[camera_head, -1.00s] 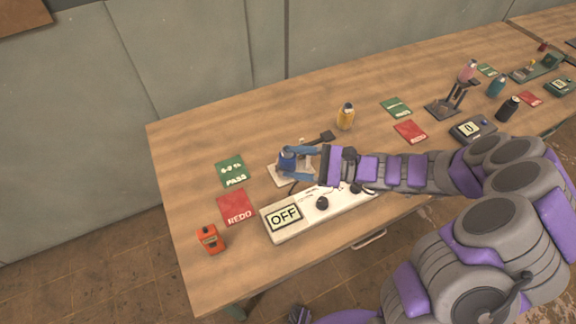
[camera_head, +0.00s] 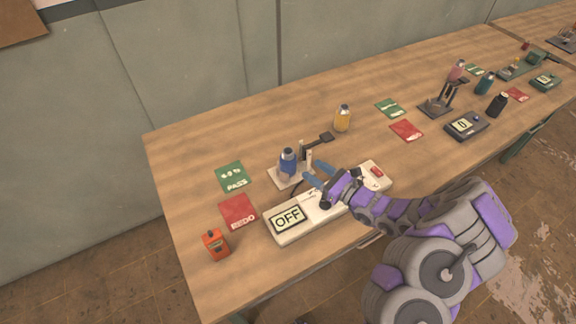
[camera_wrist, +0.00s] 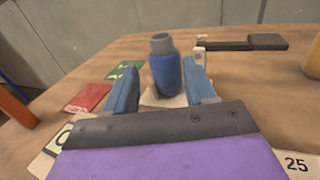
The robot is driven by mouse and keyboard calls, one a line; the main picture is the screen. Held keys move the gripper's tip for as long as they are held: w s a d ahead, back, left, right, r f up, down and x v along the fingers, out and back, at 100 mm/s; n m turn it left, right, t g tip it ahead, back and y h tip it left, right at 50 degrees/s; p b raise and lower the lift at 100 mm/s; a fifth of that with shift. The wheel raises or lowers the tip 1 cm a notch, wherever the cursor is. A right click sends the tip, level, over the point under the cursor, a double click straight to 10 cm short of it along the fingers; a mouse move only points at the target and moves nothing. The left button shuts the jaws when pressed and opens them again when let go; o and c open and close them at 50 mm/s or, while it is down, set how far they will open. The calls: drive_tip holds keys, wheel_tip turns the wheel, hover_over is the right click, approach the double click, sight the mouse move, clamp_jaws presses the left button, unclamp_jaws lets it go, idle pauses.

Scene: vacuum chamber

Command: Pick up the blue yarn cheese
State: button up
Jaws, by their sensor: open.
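The blue yarn cheese (camera_head: 288,164) is a blue spool-like cylinder with a grey top. It stands upright on a small white plate (camera_head: 277,181) on the wooden table. My gripper (camera_head: 312,172) is just to its right in the head view, fingers open and pointing toward it. In the wrist view the blue cylinder (camera_wrist: 166,70) stands beyond and between the two blue fingers (camera_wrist: 163,88). Its lower part shows between them, and I cannot tell whether either finger touches it.
A white box (camera_head: 270,231) with an OFF display lies in front of the plate. Green PASS (camera_head: 231,176) and red REDO (camera_head: 238,212) cards and an orange device (camera_head: 215,244) are at left. A yellow cylinder (camera_head: 342,118) stands behind right. A dark lever (camera_head: 318,141) is near the plate.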

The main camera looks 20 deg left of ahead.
sight(293, 155)
drive_tip(key=b+x, duration=0.3)
drive_tip(key=x, duration=0.9)
drive_tip(key=shift+w, duration=0.15)
clamp_jaws()
